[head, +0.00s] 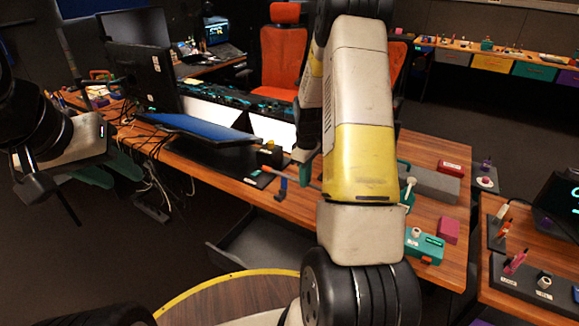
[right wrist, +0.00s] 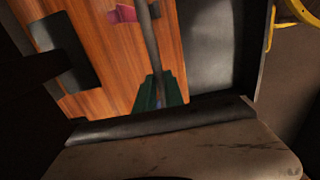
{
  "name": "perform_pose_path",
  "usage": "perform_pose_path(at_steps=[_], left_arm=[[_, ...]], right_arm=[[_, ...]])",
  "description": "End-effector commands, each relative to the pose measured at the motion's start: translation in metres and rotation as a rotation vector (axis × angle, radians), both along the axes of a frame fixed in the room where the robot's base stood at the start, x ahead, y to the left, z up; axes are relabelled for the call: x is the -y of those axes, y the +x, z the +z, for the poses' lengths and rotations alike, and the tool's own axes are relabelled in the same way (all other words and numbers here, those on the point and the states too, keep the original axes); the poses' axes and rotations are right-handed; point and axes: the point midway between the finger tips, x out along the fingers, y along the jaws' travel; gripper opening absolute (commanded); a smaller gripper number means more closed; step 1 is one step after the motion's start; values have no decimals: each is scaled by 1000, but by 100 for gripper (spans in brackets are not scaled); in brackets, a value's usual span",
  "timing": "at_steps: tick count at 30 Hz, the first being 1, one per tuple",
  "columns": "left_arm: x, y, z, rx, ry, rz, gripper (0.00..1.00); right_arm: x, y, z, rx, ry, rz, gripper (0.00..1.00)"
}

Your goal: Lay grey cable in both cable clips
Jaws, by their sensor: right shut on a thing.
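My right gripper (head: 302,156) is over the desk, largely hidden behind my right arm in the head view. In the right wrist view its green fingers (right wrist: 159,92) are closed around a grey, rod-like length (right wrist: 148,42), which looks like the grey cable. A thin grey strand (head: 312,184) also shows beside my arm in the head view. A small blue and orange piece (head: 281,184) stands near the desk's front edge by that strand; I cannot tell if it is a cable clip. My left gripper (head: 108,172) is open and empty, out over the floor at left.
The wooden desk (head: 240,187) carries a monitor (head: 152,77), a blue-screened panel (head: 205,129) and loose cables at left. A grey block (head: 432,184), a teal box (head: 424,245) and a pink block (head: 448,230) lie at right. An open drawer (head: 262,248) juts out in front.

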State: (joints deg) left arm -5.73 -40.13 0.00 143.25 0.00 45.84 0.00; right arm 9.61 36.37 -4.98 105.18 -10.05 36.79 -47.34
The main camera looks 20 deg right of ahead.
Motion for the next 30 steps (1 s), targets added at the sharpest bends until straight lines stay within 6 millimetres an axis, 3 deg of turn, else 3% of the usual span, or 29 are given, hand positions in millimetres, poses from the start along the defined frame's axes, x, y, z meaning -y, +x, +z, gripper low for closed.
perform_pose_path(at_steps=[30], left_arm=[[0,0,0,0,0,0,36]], right_arm=[[0,0,-77,-1,1,-1,0]])
